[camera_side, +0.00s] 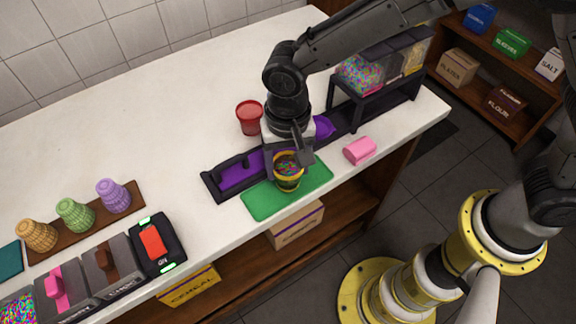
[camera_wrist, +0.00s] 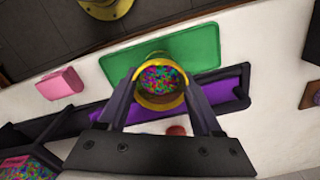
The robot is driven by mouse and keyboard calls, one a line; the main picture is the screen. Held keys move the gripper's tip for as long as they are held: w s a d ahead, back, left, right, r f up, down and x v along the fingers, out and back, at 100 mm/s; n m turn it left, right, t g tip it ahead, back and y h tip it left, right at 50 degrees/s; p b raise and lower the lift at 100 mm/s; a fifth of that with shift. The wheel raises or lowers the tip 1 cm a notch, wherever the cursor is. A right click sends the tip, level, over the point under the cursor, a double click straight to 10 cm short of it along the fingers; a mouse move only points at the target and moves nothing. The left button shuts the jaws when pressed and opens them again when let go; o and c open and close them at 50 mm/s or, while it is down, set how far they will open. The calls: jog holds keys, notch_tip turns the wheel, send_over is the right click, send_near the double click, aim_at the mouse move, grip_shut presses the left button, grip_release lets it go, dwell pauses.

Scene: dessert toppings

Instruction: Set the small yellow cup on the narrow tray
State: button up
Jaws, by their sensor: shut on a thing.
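The small yellow cup (camera_side: 288,183), filled with multicoloured sprinkles, is upright between the fingers of my gripper (camera_side: 286,160). In the wrist view, the fingers of my gripper (camera_wrist: 160,90) are shut on both sides of the yellow cup (camera_wrist: 158,103), and its sprinkles show from above. The narrow tray (camera_side: 240,173) is long and black with a purple bottom; it also shows in the wrist view (camera_wrist: 224,92). The cup appears over the border between this tray and a green mat (camera_side: 262,203). I cannot tell its height. My gripper hides part of the tray.
A red cup (camera_side: 250,118) stands behind the tray. A pink block (camera_side: 359,150) lies right of the green mat. A black rack with topping dispensers (camera_side: 362,74) stands at the right. Woven cups (camera_side: 75,213) and a black machine (camera_side: 155,245) are at the left. The back-left counter is clear.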

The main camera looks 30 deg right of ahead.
jog(key=shift+f, duration=0.5)
jog(key=shift+f, duration=0.15)
jog(key=o, duration=1.5)
notch_tip(320, 180, up, 12)
jog(key=d+r+t, duration=0.1)
jog(key=d+r, duration=0.4)
jog(key=d, duration=0.4)
jog(key=s+d+n+t, duration=0.4)
jog(key=s+d, duration=1.2)
jog(key=d, duration=0.3)
jog(key=shift+d+r+t, duration=0.25)
jog(key=shift+r+t, duration=0.05)
jog(key=shift+r, duration=0.15)
